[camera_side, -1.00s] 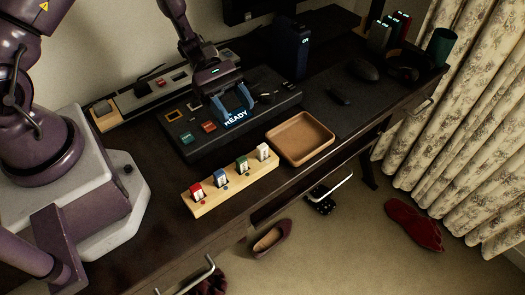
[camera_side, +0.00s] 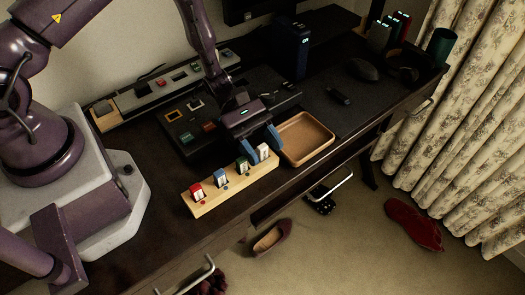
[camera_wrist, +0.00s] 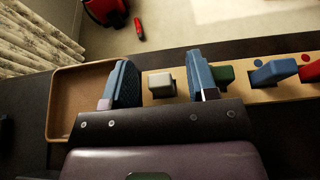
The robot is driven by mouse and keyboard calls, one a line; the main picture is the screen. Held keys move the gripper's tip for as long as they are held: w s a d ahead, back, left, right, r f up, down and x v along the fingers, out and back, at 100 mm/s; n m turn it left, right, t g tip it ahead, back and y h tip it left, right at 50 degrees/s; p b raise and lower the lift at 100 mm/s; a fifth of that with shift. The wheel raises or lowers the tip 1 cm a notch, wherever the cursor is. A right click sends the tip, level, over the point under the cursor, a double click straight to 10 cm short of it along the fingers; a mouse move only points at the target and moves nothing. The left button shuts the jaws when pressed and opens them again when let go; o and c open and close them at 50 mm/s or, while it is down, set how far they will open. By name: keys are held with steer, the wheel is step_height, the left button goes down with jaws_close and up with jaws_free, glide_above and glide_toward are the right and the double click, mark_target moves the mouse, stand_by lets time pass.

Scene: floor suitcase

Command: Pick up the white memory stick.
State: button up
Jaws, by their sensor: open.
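The white memory stick (camera_side: 263,152) stands upright at the right end of a light wooden holder (camera_side: 206,207). In the wrist view the white stick (camera_wrist: 161,84) shows between the two blue fingers of my gripper (camera_wrist: 160,84), with a gap on both sides. My gripper (camera_side: 260,148) is open and empty, down at the right end of the holder. The green stick (camera_side: 242,164), the blue stick (camera_side: 221,177) and the red stick (camera_side: 196,191) stand in the same holder. In the wrist view the right finger is close beside the green stick (camera_wrist: 223,75); I cannot tell if they touch.
A shallow brown tray (camera_side: 306,138) lies right beside the holder. A dark console (camera_side: 180,145) with coloured parts is behind it. The desk's front edge runs close in front of the holder. A mouse (camera_side: 363,70) and dark containers stand at the back right.

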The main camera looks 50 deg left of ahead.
jaws_close()
